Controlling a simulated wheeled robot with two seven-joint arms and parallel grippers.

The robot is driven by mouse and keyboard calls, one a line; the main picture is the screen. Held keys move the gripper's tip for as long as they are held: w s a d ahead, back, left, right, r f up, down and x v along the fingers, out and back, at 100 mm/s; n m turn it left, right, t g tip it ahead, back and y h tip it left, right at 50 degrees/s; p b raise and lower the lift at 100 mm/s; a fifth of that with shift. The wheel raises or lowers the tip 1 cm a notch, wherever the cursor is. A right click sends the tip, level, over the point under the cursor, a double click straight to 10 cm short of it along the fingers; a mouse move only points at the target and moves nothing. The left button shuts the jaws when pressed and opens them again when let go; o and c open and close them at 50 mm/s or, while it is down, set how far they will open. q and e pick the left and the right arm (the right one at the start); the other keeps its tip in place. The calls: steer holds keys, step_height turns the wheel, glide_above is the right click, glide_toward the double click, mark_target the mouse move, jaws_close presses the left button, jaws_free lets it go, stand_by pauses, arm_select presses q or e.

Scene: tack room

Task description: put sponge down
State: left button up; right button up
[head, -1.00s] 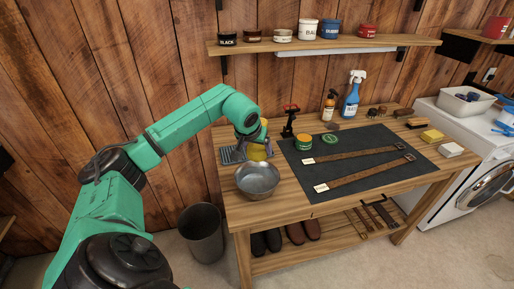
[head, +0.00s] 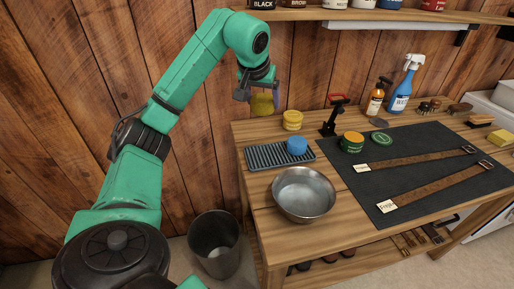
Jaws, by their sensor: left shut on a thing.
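My left gripper (head: 260,92) is raised in front of the wooden wall, near the back left of the workbench. It is shut on a yellow sponge (head: 265,103), which hangs below the fingers, clear of the table. A grey ribbed rack (head: 265,156) lies on the bench below it, with a round blue sponge (head: 297,145) on its right end. A metal bowl (head: 303,194) stands in front of the rack. My right gripper is not in view.
A yellow tub (head: 292,121) stands behind the rack. A dark mat (head: 430,178) holds two leather straps, an open green-and-orange tin (head: 352,142) and its lid. Spray bottles (head: 405,85) stand behind. The rack's left part is bare. A bin (head: 215,245) stands on the floor.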

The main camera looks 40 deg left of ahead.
arm_select(q)
steer(key=b, duration=0.1)
glide_above(264, 152)
steer(key=s+d, duration=0.1)
steer(key=s, duration=0.1)
step_height(264, 152, down, 7)
step_height(264, 152, down, 10)
steer(key=shift+r+b, duration=0.1)
steer(key=shift+b, duration=0.2)
steer(key=shift+w+a, duration=0.1)
steer(key=shift+w, duration=0.05)
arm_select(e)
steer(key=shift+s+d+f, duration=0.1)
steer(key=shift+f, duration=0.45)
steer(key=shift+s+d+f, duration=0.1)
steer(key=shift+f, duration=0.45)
arm_select(q)
steer(key=o, duration=0.9)
steer(key=shift+f, duration=0.25)
steer(key=shift+o, duration=1)
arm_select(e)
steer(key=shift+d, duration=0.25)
